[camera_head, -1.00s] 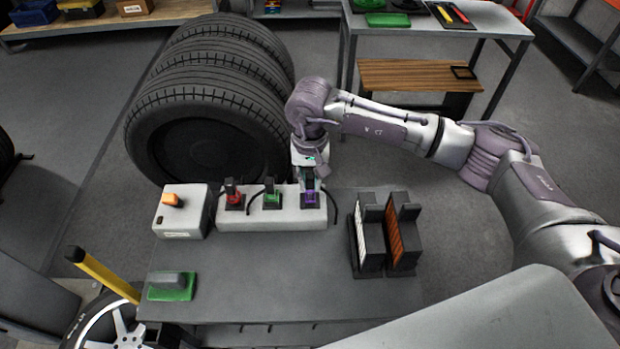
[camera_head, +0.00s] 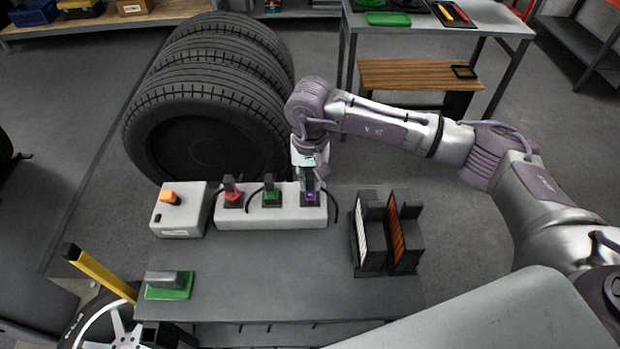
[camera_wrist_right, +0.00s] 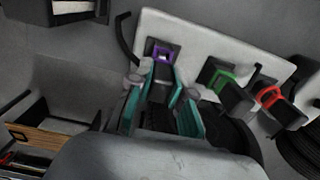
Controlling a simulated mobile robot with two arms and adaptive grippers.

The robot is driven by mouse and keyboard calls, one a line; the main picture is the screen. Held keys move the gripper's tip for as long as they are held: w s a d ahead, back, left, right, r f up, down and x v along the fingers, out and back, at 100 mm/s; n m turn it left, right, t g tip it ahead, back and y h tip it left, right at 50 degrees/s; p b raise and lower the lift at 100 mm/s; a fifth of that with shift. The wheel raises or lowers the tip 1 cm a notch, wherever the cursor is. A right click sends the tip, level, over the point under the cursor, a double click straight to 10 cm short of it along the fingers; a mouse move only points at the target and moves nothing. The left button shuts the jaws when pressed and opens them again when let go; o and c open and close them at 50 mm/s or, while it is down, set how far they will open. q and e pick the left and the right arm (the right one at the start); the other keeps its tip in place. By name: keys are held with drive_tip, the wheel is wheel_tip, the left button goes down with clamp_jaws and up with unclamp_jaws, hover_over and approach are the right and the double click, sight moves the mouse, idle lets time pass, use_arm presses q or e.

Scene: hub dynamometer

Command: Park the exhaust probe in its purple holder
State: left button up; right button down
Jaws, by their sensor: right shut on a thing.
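The purple holder (camera_head: 310,198) is at the right end of a white block on the grey bench. In the right wrist view, its purple ring (camera_wrist_right: 163,50) shows just beyond my fingertips. My right gripper (camera_head: 309,180) is directly above and at this holder. Its teal fingers (camera_wrist_right: 160,92) are shut on the dark exhaust probe (camera_wrist_right: 160,112), mostly hidden between them. I cannot tell how far the probe sits in the holder. My left gripper is not in view.
The white block (camera_head: 288,217) also carries a green holder (camera_head: 271,197) and a red holder (camera_head: 233,198), each with a dark handle. A switch box (camera_head: 180,212) stands left of it. Dark upright racks (camera_head: 372,250) stand to the right. Large tyres (camera_head: 205,140) are behind. The bench front is mostly clear.

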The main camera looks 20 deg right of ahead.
drive_tip(key=shift+f, duration=0.25)
drive_tip(key=shift+r, duration=0.1)
drive_tip(key=c, duration=1)
unclamp_jaws()
wheel_tip(320, 180, up, 12)
